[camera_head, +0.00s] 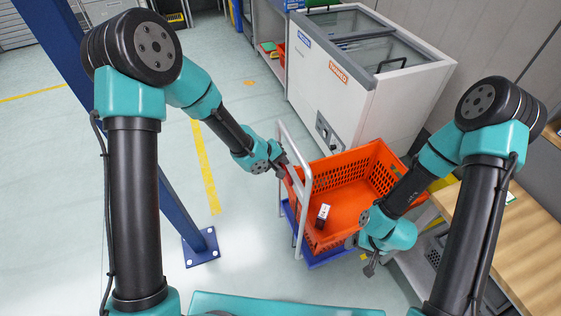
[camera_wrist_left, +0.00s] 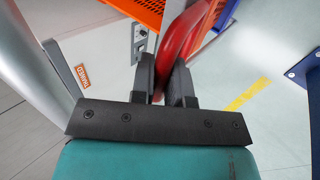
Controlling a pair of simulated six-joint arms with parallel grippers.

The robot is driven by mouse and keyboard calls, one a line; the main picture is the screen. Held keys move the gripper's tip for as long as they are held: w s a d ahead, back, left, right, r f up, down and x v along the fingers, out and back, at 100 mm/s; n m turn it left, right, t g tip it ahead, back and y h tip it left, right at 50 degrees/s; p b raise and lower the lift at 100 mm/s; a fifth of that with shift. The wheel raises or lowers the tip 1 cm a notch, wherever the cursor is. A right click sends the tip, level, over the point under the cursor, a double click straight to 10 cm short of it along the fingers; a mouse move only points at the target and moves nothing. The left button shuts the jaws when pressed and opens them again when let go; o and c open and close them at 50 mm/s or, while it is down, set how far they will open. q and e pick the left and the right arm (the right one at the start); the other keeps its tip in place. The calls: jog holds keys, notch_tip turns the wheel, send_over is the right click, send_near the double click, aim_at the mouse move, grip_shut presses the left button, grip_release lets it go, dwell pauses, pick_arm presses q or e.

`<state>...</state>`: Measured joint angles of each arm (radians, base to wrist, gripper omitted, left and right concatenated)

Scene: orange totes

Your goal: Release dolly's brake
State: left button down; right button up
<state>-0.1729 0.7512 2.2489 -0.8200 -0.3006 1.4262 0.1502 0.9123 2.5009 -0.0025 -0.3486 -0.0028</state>
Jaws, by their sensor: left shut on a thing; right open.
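The dolly (camera_head: 333,257) has a blue base and a grey tubular handle (camera_head: 304,225). An orange tote (camera_head: 340,170) sits on it. A red lever (camera_wrist_left: 186,42), which looks like the brake, runs up between the fingers of my left gripper (camera_wrist_left: 163,88) in the left wrist view. My left gripper is shut on it; in the head view my left gripper (camera_head: 281,165) is at the handle, beside the tote's left side, and the lever is mostly hidden. My right gripper (camera_head: 370,264) is open and empty, in front of the tote's near right side.
A small black-and-white item (camera_head: 323,215) lies in the tote. A white chest freezer (camera_head: 365,95) stands just behind. A wooden table (camera_head: 510,225) is at the right. A blue post (camera_head: 180,210) is bolted to the floor at the left. Floor between post and dolly is clear.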

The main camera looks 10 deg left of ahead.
pick_arm(q)
jog(key=c, duration=1.1)
grip_release()
jog(key=shift+a+r, duration=0.1)
jog(key=shift+v, duration=8.6)
jog(key=s+a+f+m, duration=0.1)
jog(key=s+a+f, duration=0.1)
jog(key=f, duration=0.7)
jog(key=s+a+f, duration=0.2)
jog(key=f, duration=0.7)
jog(key=s+f+m+g+y, duration=0.1)
jog(key=s+f, duration=0.2)
jog(key=s, duration=0.1)
jog(key=s+a+f+g+y, duration=0.1)
jog(key=s+f, duration=0.3)
jog(key=s+a+f+m+y, duration=0.1)
jog(key=s+f, duration=0.2)
jog(key=s, duration=0.1)
jog(key=shift+s+a+f+m+g, duration=0.1)
jog(key=shift+a+f+m+g, duration=0.05)
jog(key=shift+f+m+g, duration=0.2)
